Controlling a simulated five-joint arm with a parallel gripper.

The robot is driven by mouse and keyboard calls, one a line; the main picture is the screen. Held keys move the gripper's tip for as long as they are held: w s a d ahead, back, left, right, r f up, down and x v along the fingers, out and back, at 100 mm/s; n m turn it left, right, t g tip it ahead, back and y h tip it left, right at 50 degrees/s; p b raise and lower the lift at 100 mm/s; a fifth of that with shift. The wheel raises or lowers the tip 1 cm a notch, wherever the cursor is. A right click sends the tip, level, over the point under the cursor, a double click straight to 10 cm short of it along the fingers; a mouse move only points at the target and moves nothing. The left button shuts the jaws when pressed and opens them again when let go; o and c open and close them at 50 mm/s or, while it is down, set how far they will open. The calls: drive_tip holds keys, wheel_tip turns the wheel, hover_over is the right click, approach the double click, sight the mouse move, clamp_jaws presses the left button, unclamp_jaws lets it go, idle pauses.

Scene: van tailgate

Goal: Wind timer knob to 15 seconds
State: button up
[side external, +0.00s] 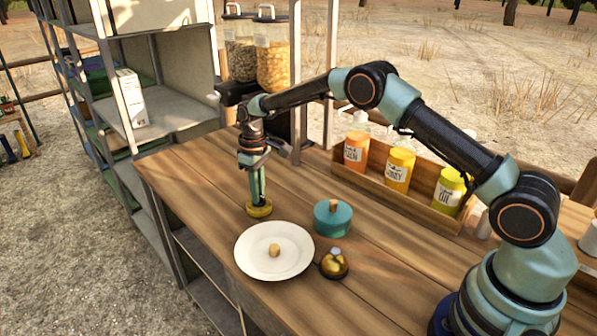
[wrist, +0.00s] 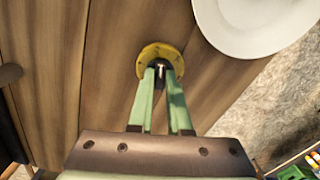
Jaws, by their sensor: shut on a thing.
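The timer (side external: 259,208) is a small round yellow dial lying on the wooden table, to the upper left of the white plate in the side view. My gripper (side external: 257,196) points straight down over it. In the wrist view the yellow timer (wrist: 151,52) shows dark marks around its rim. Its knob (wrist: 160,68) is a small raised piece at the middle, between my fingertips (wrist: 162,70). My gripper is shut on the knob. The marks are too small to read, so the setting cannot be told.
The white plate (side external: 250,262) with a small cork-like piece (side external: 274,250), a teal lidded pot (side external: 332,222) and a brass bell (side external: 334,264) stand nearby. A wooden rack (side external: 423,206) of bottles lines the back. Grain dispensers (side external: 272,55) stand behind. The table's left front is clear.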

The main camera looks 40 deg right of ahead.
drive_tip(key=shift+m, duration=1.2)
drive_tip(key=shift+m, duration=0.5)
drive_tip(key=o, duration=0.4)
drive_tip(key=shift+o, duration=0.2)
drive_tip(key=shift+r, duration=0.15)
drive_tip(key=shift+r, duration=3.4)
